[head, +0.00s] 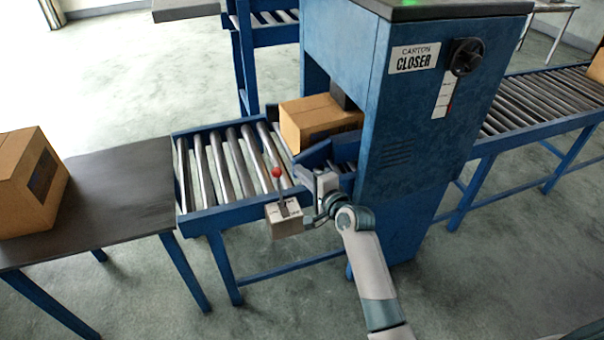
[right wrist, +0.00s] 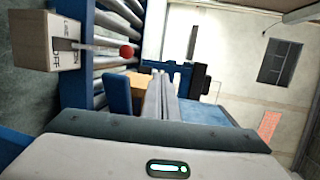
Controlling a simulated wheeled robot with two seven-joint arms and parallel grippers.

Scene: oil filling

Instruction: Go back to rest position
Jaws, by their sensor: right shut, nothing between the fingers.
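My right gripper (head: 322,183) is shut and empty, beside the front edge of the roller conveyor. Just left of it is a small control box (head: 287,222) with a red-knobbed lever (head: 277,173); the box and the red knob also show at the upper left of the right wrist view (right wrist: 126,51). I cannot tell whether the gripper touches the box. My right arm reaches in from the bottom right of the head view. A cardboard carton (head: 318,121) sits in the mouth of the blue carton closer machine (head: 415,110). My left gripper is not in view.
A dark-topped table (head: 110,200) at the left holds another carton (head: 30,180). The roller conveyor (head: 225,160) feeds the machine, and a second roller conveyor (head: 535,100) runs out on the right. Open floor (head: 470,270) lies in front of the machine.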

